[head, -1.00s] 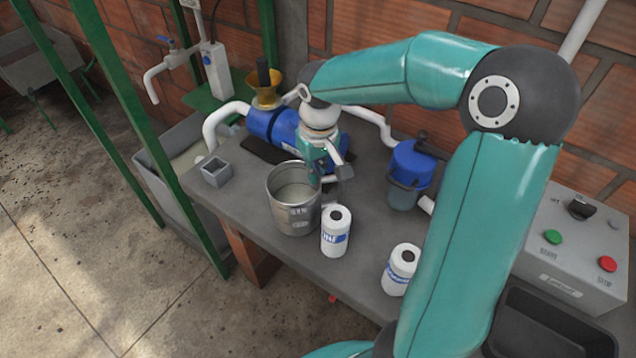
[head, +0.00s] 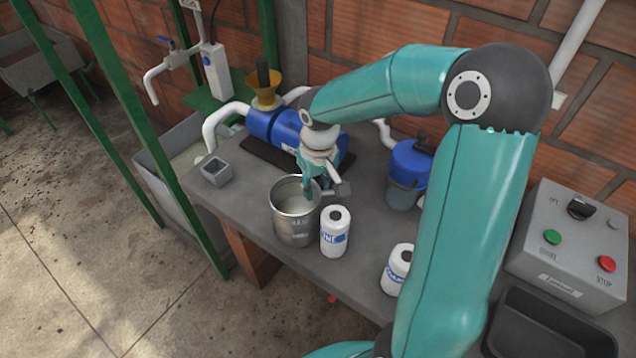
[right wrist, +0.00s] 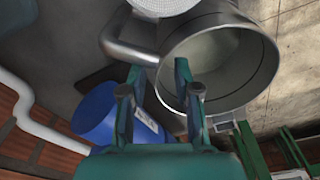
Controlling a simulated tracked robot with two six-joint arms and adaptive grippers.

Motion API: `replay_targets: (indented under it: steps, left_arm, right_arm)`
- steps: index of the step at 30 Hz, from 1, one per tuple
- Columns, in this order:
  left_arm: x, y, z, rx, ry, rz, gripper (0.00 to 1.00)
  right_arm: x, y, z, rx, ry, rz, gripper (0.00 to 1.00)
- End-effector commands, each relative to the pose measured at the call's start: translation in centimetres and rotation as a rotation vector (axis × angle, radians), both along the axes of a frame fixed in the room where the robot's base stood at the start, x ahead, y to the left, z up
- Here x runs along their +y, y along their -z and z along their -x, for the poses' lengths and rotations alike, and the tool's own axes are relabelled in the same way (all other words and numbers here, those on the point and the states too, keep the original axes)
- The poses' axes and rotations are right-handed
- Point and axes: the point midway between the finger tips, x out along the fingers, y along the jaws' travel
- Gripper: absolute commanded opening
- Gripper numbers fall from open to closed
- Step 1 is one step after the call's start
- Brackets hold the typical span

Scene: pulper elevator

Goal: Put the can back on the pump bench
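The can is a metal pot (head: 293,226) with a side handle and pale contents. In the head view it appears upright on the grey pump bench (head: 240,205), near the front edge. My right gripper (head: 313,196) is low at the can's rim on the handle side. In the right wrist view the gripper's fingers (right wrist: 159,75) are apart, with a clear gap. One fingertip overlaps the opening of the can (right wrist: 243,50); the other is outside, by the handle (right wrist: 114,42). Contact with the rim cannot be made out. My left gripper is out of view.
Two white bottles (head: 334,240) (head: 396,272) stand right of the can, the nearer close beside it. The blue pump (head: 268,124) lies behind, a blue-lidded pot (head: 411,165) at back right. A small grey box (head: 215,172) stands left. A control box (head: 575,240) is at right.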

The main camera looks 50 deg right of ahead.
Motion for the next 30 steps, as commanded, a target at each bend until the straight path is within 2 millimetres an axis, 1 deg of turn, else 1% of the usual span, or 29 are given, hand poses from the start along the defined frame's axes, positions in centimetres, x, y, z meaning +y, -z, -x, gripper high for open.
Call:
replay_targets:
  steps: [5,8,11,21,24,27,30]
  left_arm:
    - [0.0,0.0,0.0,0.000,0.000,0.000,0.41]
    - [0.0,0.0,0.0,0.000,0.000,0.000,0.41]
    - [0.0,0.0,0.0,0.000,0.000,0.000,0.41]
    - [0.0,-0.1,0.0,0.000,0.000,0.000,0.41]
    - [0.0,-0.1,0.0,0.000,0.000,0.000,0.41]
    - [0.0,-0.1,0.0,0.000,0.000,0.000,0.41]
    - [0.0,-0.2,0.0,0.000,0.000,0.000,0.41]
  right_arm:
    - [0.0,-0.2,0.0,-0.002,0.000,0.002,0.31]
    - [0.0,-0.9,0.0,-0.003,0.000,0.002,0.31]
    - [0.0,-2.2,0.0,-0.005,0.000,0.004,0.31]
    - [0.2,-8.8,0.5,-0.008,0.001,0.003,0.31]
    - [0.3,-10.4,0.7,-0.006,0.001,0.002,0.31]
    - [0.3,-11.4,0.8,-0.004,0.001,0.003,0.31]
    - [0.3,-12.0,0.9,-0.003,0.001,0.002,0.31]
